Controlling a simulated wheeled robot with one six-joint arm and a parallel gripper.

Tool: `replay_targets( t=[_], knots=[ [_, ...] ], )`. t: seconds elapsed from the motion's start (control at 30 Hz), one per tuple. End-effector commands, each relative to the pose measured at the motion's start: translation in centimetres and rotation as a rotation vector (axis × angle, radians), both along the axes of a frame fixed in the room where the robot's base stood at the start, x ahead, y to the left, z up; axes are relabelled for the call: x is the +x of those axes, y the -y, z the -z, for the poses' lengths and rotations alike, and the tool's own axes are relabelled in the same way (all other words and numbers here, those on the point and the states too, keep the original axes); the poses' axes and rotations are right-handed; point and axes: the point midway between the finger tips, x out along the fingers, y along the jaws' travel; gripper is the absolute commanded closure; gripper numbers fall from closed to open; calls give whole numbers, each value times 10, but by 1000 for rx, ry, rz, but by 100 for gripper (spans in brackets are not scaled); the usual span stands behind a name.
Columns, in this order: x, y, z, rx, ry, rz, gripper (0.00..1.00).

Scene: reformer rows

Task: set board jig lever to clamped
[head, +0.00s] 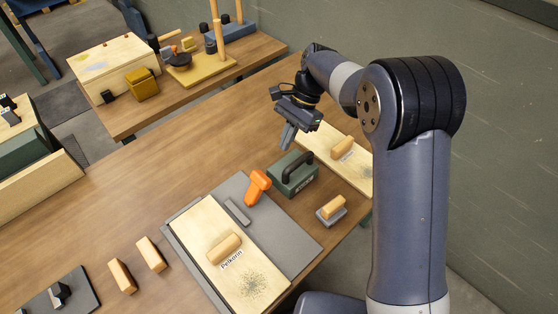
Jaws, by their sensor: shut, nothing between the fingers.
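The board jig is a grey plate (292,236) near the front edge of the table, with a light wooden board (213,254) lying on it. The board carries a wooden block and a label reading "Pelkorn". An orange lever (257,187) stands at the plate's far end. A dark grey bar (238,212) lies just below the lever, beside the board's edge. I cannot tell whether that bar presses on the board. My gripper (288,142) is shut and empty, pointing down above the table, beyond the lever and slightly right, apart from it.
A green block with a black handle (293,173) stands close right of the lever. A small wood-topped block (331,208) is nearer the edge. Another wooden board (335,154) lies behind. Two wooden blocks (136,265) lie left of the jig. The table's middle left is clear.

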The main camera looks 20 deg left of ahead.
Motion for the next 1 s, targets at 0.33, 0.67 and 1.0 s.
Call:
replay_targets(
  t=[0.33,0.67,1.0],
  knots=[
    [-2,-1,4,0,-1,0,100],
    [-25,-12,50,-2,-5,-1,100],
    [-41,-21,86,0,-1,0,100]
  ],
)
